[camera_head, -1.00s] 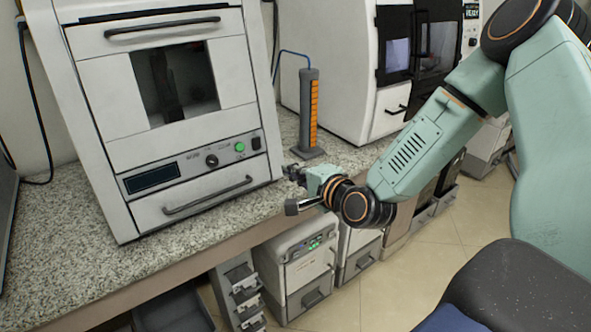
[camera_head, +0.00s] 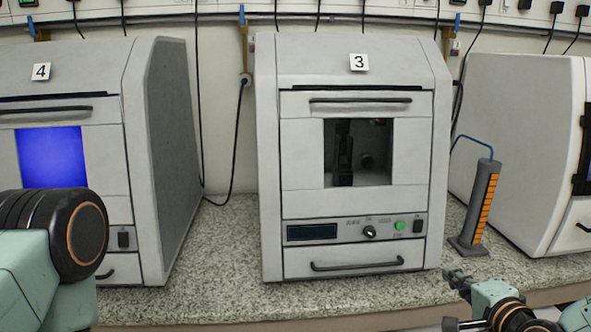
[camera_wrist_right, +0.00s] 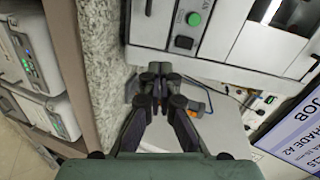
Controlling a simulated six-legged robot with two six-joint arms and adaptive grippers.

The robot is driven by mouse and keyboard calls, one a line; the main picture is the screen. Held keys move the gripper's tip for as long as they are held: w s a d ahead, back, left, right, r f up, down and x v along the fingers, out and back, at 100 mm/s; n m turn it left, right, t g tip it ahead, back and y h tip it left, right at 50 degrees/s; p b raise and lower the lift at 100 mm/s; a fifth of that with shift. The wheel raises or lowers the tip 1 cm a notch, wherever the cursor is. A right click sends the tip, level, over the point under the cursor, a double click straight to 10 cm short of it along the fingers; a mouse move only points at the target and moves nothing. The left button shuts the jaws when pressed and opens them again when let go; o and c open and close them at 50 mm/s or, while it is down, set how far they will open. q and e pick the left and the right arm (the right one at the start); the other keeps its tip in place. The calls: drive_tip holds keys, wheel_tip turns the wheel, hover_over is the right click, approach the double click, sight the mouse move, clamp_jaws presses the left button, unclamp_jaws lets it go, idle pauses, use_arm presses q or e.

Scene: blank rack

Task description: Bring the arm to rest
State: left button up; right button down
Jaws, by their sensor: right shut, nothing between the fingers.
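My right gripper (camera_head: 458,278) is at the lower right of the head view, by the front edge of the bench, right of machine 3. In the right wrist view its dark fingers (camera_wrist_right: 158,80) are together, with nothing between them. My left arm shows at the lower left of the head view as a black joint and green link; its gripper is out of the frame.
Machine 3 (camera_head: 355,255) stands centred on the speckled bench (camera_head: 215,265), with machine 4 (camera_head: 175,150) to its left. A grey tower with orange slots (camera_head: 478,205) and a white machine (camera_head: 520,150) stand right. Cabinets (camera_wrist_right: 40,65) are below the bench.

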drive_tip(key=s+a+f+n+g, duration=0.5)
drive_tip(key=s+f+n+g, duration=0.1)
drive_tip(key=s+f, duration=0.45)
drive_tip(key=s+a+f+n+g, duration=0.4)
drive_tip(key=s+f+n+g, duration=0.15)
drive_tip(key=s+f, duration=0.45)
drive_tip(key=s+a+f+n+g, duration=0.2)
drive_tip(key=s+f+n+g, duration=0.1)
drive_tip(key=s, duration=1)
drive_tip(key=shift+s+f+n+h, duration=0.3)
drive_tip(key=shift+s+f+n, duration=0.05)
drive_tip(key=shift+f+n, duration=0.1)
drive_tip(key=shift+r, duration=0.1)
